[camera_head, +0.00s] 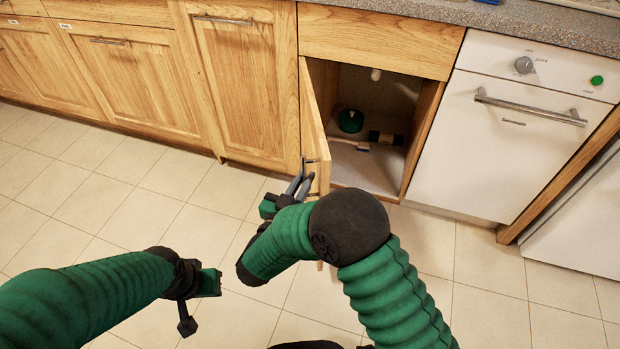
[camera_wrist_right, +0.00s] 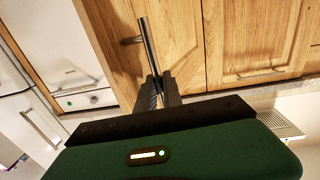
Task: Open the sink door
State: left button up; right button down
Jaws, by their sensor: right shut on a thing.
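The wooden sink door (camera_head: 314,128) stands swung outward from the cabinet, seen nearly edge-on in the head view. The sink cabinet (camera_head: 372,170) behind it is open and its inside shows. My right gripper (camera_head: 303,180) is at the door's handle, on the door's outer side. In the right wrist view the metal bar handle (camera_wrist_right: 148,45) runs into my right gripper (camera_wrist_right: 157,85), whose fingers are closed around its end. My left gripper (camera_head: 205,285) is low at the left, over the floor and away from the door; its finger opening is not clear.
Inside the cabinet are a green round item (camera_head: 351,120), a brush (camera_head: 350,144) and a sponge-like block (camera_head: 386,138). A white dishwasher (camera_head: 495,145) stands right of the cabinet. Closed wooden cabinets (camera_head: 240,85) line the left. The tiled floor (camera_head: 140,215) in front is clear.

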jog(key=shift+r, duration=0.1)
jog(key=c, duration=1.5)
grip_release()
jog(key=shift+w, duration=0.1)
